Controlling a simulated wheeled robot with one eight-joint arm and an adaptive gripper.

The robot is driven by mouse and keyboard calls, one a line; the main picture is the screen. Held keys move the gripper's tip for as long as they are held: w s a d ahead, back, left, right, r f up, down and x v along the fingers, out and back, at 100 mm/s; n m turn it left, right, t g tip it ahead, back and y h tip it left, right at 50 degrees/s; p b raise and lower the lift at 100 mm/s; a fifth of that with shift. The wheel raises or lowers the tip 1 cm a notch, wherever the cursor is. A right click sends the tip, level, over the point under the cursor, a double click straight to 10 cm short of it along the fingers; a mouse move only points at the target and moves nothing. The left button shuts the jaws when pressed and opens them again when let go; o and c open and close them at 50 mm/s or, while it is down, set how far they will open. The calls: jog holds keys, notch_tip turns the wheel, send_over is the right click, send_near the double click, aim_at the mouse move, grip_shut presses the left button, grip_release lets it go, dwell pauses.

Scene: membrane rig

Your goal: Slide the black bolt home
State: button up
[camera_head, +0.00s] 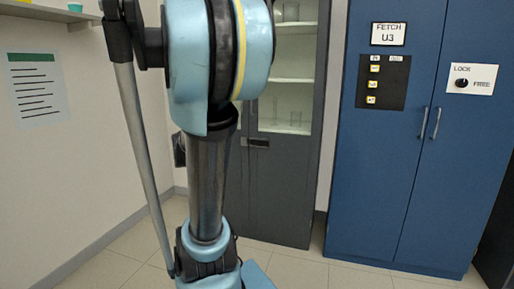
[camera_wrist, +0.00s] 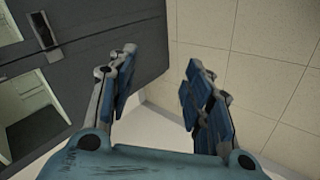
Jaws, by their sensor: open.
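A small dark bolt or latch (camera_head: 258,142) sits on the front of the grey glass-doored cabinet (camera_head: 285,190), just right of my arm in the head view. A dark fitting (camera_wrist: 42,30) that looks like the same bolt shows on the grey cabinet at the upper left of the wrist view. Whether it is fully slid across cannot be told. My gripper (camera_wrist: 160,62) is open and empty, its two blue-padded fingers apart. It is to the right of the fitting in the wrist view and not touching it. In the head view my arm hides part of the cabinet.
A blue two-door cabinet (camera_head: 400,190) stands at the right, with a FETCH U3 sign (camera_head: 388,34), a black panel (camera_head: 383,80) and a LOCK/FREE knob (camera_head: 461,83). A shelf (camera_head: 50,12) and notice (camera_head: 38,90) are on the left wall. Tiled floor (camera_head: 300,268) is clear in front.

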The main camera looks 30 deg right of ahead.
aim_at(257, 145)
jog(key=w+d+r+n+t+h, duration=0.35)
jog(key=w+d+n+h, duration=0.4)
jog(key=w+d, duration=1.15)
jog(key=w+d+f+n+t, duration=0.2)
jog(key=w+d+f+n, duration=0.15)
jog(key=d+n, duration=0.3)
jog(key=w+d+f+n+t, duration=0.1)
jog(key=w+d+f+n, duration=0.2)
jog(key=d+f+n, duration=0.3)
jog(key=x, duration=0.6)
jog(key=r+x, duration=0.1)
jog(key=x, duration=1.1)
jog(key=shift+r, duration=0.35)
grip_shut()
